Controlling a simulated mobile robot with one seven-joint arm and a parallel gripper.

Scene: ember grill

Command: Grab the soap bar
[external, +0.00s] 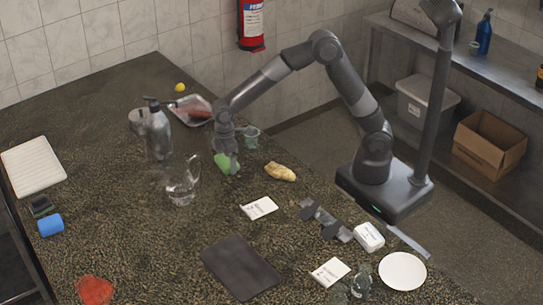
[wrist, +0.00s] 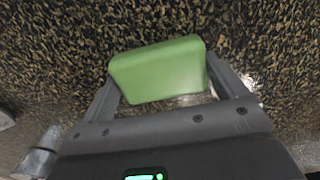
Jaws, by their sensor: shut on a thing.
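The soap bar is a green block with rounded edges (wrist: 158,70). In the wrist view it sits between the two fingers of my gripper (wrist: 165,88), which touch it on both sides. In the external view the green soap bar (external: 224,163) shows at the tip of my gripper (external: 230,160), which points down over the dark speckled counter (external: 130,215). My gripper is shut on the soap bar. I cannot tell whether the soap bar still touches the counter.
A clear glass pitcher (external: 181,188) and a pump bottle (external: 158,135) stand left of my gripper. A bread-like item (external: 280,172) lies to its right and a metal tray (external: 183,104) behind it. A dark mat (external: 240,267) lies nearer the front. Counter around the soap is fairly clear.

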